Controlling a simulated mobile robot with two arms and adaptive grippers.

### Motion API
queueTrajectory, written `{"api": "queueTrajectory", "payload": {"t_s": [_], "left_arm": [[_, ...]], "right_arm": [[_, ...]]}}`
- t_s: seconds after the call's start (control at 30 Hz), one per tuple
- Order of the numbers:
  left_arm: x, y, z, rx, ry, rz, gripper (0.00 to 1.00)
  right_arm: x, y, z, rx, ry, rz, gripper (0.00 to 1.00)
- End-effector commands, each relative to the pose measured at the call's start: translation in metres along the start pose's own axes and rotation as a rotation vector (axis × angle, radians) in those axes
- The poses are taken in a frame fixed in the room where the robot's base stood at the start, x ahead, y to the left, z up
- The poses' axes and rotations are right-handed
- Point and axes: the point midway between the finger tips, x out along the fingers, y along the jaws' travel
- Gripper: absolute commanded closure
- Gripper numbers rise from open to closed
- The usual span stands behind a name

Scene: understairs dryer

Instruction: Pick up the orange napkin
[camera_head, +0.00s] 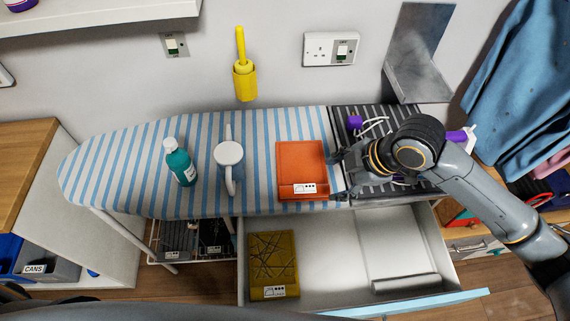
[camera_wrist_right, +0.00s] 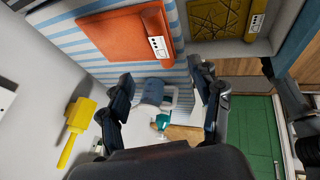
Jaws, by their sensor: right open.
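The orange napkin (camera_head: 302,165) is a flat, folded rectangle with a white label on its front edge. It lies on the blue-and-white striped ironing board (camera_head: 100,180). My right gripper (camera_head: 338,177) is open just to the right of the napkin, its fingers pointing left toward it; I cannot tell whether they touch. In the right wrist view the napkin (camera_wrist_right: 130,38) is beyond and above the open fingers (camera_wrist_right: 162,82), with nothing between them. My left gripper is not in view.
A white iron-like item (camera_head: 229,154) and a teal bottle (camera_head: 181,165) stand on the board to the left. A mustard folded cloth (camera_head: 272,262) lies in the open drawer (camera_head: 335,245) below. A dark striped rack (camera_head: 345,120) is under my right arm. A yellow brush holder (camera_head: 245,82) hangs on the wall.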

Motion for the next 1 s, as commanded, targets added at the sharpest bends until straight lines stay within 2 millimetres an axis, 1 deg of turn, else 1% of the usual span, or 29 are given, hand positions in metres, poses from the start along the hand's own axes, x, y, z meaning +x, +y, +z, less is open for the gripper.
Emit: {"api": "queueTrajectory", "payload": {"t_s": [0.07, 0.13, 0.23, 0.33, 0.43, 0.57, 0.7, 0.8, 0.9, 1.0], "left_arm": [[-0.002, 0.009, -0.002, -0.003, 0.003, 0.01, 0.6], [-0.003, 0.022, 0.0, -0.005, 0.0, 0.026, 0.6], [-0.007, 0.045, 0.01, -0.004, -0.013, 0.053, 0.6], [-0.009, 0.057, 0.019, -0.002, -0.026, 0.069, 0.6], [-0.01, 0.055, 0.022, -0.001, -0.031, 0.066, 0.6], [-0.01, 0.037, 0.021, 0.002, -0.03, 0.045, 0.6], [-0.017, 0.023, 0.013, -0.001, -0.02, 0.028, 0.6], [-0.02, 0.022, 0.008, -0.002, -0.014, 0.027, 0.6], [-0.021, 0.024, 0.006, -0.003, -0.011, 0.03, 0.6], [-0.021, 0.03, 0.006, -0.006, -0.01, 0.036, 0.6]], "right_arm": [[0.014, -0.002, 0.0, 0.004, 0.0, -0.007, 0.36], [0.028, -0.002, 0.0, 0.003, 0.0, -0.006, 0.36], [0.048, -0.001, 0.0, 0.004, 0.0, -0.006, 0.36], [0.064, -0.001, 0.0, 0.004, 0.0, -0.004, 0.36], [0.075, -0.001, 0.0, 0.003, 0.0, -0.002, 0.36], [0.082, -0.001, 0.001, 0.002, -0.001, -0.003, 0.36], [0.099, 0.0, 0.001, 0.005, -0.001, -0.004, 0.36], [0.115, 0.001, 0.002, 0.005, -0.001, -0.003, 0.36], [0.126, 0.0, 0.002, 0.002, 0.0, -0.002, 0.36], [0.131, 0.0, 0.003, 0.002, -0.002, -0.001, 0.36]]}}
